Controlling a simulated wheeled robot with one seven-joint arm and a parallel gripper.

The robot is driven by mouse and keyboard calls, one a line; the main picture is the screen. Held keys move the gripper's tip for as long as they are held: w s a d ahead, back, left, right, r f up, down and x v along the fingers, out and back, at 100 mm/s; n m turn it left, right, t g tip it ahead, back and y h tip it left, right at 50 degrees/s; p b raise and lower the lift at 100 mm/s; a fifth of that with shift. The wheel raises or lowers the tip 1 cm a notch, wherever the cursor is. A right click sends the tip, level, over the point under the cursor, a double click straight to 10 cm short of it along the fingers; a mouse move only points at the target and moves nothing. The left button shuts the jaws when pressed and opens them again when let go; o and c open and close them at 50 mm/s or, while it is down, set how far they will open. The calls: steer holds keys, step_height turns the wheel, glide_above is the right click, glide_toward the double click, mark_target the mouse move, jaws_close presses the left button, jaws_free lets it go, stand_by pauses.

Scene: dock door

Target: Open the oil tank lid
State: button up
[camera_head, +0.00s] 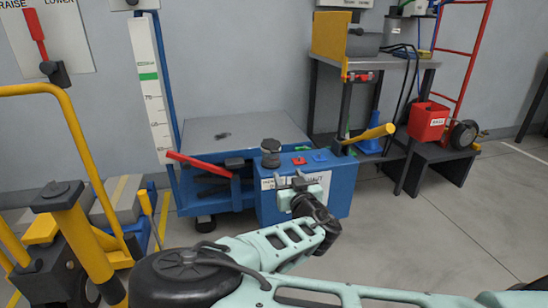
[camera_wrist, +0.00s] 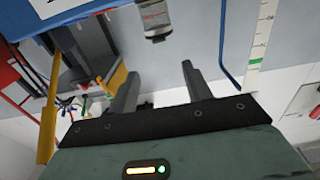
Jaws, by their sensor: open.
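The oil tank seems to be the blue box (camera_head: 340,190) with a white label on its front. A dark grey round lid (camera_head: 270,153) stands upright on its top at the left. My gripper (camera_head: 297,178) is in front of the box, lower than the lid and a little to its right. In the wrist view my gripper (camera_wrist: 160,69) has its two fingers spread with nothing between them. A grey, dark-ended cylinder (camera_wrist: 155,22), seemingly the lid seen inverted, is beyond the fingertips at the top edge. The tank's lower front is partly hidden by my arm.
A red lever (camera_head: 198,164) sticks out left of the tank, before a grey platform (camera_head: 235,135). A yellow handle (camera_head: 370,134) juts out at the right. Small red and blue fittings sit on the tank top. A yellow rail (camera_head: 75,130) stands left. The right floor is open.

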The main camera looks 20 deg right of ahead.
mark_target(276, 152)
steer(key=w+b, duration=0.4)
steer(key=w, duration=1)
steer(key=shift+w, duration=0.4)
jaws_close()
